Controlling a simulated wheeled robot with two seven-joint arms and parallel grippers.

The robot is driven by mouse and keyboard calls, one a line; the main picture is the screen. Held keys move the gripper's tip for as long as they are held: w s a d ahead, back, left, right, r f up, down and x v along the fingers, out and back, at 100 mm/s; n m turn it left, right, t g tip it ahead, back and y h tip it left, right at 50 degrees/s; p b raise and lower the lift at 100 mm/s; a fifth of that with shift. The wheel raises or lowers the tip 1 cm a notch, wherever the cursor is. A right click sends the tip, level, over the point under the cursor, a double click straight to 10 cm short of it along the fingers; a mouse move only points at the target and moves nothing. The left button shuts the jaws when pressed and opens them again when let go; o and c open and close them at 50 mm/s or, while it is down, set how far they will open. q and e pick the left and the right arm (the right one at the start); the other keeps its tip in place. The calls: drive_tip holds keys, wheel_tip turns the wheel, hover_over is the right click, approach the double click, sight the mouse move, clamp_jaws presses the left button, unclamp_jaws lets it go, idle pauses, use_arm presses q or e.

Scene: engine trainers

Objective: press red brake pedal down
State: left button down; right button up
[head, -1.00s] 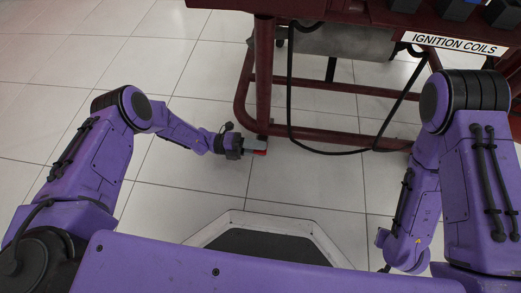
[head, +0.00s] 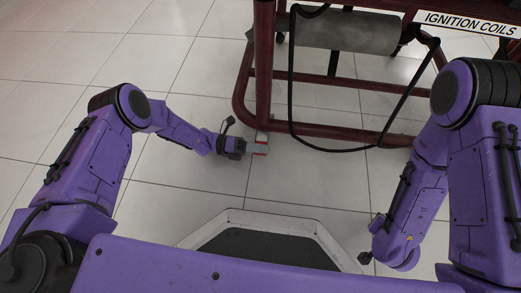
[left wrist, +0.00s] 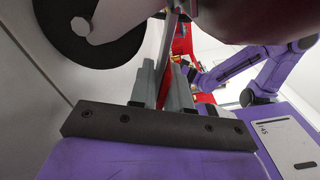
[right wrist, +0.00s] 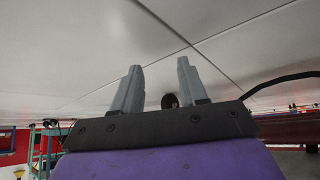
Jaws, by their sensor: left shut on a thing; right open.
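The red brake pedal (left wrist: 166,88) shows as a thin red strip between the fingers of my left gripper in the left wrist view, next to a dark caster wheel (left wrist: 92,32). My left gripper (head: 259,147) is low by the floor at the stand's near left foot, shut on the pedal. Whether the pedal is up or down cannot be told. My right gripper (right wrist: 157,88) is open and empty in the right wrist view. In the head view my right forearm hides most of it.
A dark red tubular stand (head: 264,75) with a black hanging cable (head: 291,90) rises behind the left gripper. A panel labelled "IGNITION COILS" (head: 465,22) is at the upper right. The tiled floor (head: 190,190) left and in front is clear.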

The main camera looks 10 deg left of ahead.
use_arm(q)
drive_tip(key=shift+w+f+m, duration=0.15)
drive_tip(key=shift+f+m, duration=0.1)
drive_tip(key=shift+m, duration=0.35)
use_arm(e)
drive_tip(key=shift+w+a, duration=0.15)
use_arm(q)
drive_tip(key=c, duration=1.2)
unclamp_jaws()
drive_tip(key=shift+o, duration=0.2)
drive_tip(key=a+p, duration=0.3)
drive_tip(key=a, duration=0.6)
drive_tip(key=shift+a, duration=0.2)
use_arm(e)
drive_tip(key=shift+s+d+r+n+g, duration=0.15)
drive_tip(key=shift+s+d+n+g, duration=0.1)
drive_tip(key=shift+s+d+n, duration=0.3)
drive_tip(key=shift+s+d+r+n+g, duration=0.1)
drive_tip(key=shift+s+d+n+g, duration=0.2)
drive_tip(key=shift+s+n, duration=0.3)
use_arm(q)
drive_tip(key=shift+a, duration=0.6)
use_arm(e)
drive_tip(key=shift+s, duration=0.15)
